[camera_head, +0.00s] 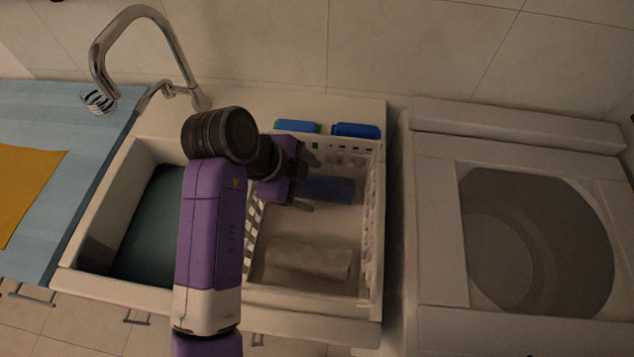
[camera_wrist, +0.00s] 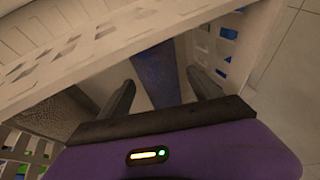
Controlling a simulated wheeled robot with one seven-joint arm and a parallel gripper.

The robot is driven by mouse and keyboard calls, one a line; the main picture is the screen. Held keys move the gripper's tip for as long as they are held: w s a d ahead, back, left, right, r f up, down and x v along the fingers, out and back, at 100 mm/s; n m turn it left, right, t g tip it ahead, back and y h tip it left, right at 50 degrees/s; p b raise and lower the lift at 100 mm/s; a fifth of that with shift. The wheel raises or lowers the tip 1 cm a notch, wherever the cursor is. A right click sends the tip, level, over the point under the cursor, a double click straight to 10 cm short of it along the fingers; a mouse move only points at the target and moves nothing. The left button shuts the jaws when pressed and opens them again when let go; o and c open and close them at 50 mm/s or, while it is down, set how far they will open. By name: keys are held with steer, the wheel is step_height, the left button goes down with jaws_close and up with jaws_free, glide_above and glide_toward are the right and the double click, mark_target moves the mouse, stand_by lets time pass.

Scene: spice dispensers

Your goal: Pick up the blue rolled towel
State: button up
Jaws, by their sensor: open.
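The blue rolled towel (camera_head: 328,188) lies in the white slatted basket (camera_head: 371,235), toward its back part. My gripper (camera_head: 308,184) is open over the basket, at the towel's left end in the head view. In the wrist view, the towel (camera_wrist: 158,75) shows as a blue strip between the two fingers of my gripper (camera_wrist: 165,90), partly cut off by the basket's white rim. The fingers are apart and empty. I cannot tell whether they touch the towel.
A light rolled towel (camera_head: 308,260) lies at the basket's front. Blue sponges (camera_head: 356,131) lie behind the basket. A sink (camera_head: 150,235) with a faucet (camera_head: 150,15) is left, and a washing machine (camera_head: 440,215) with a round opening is right. The basket's walls stand close around my gripper.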

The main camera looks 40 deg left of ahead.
steer(key=shift+c, duration=0.2)
steer(key=c, duration=1.5)
steer(key=shift+r, duration=0.1)
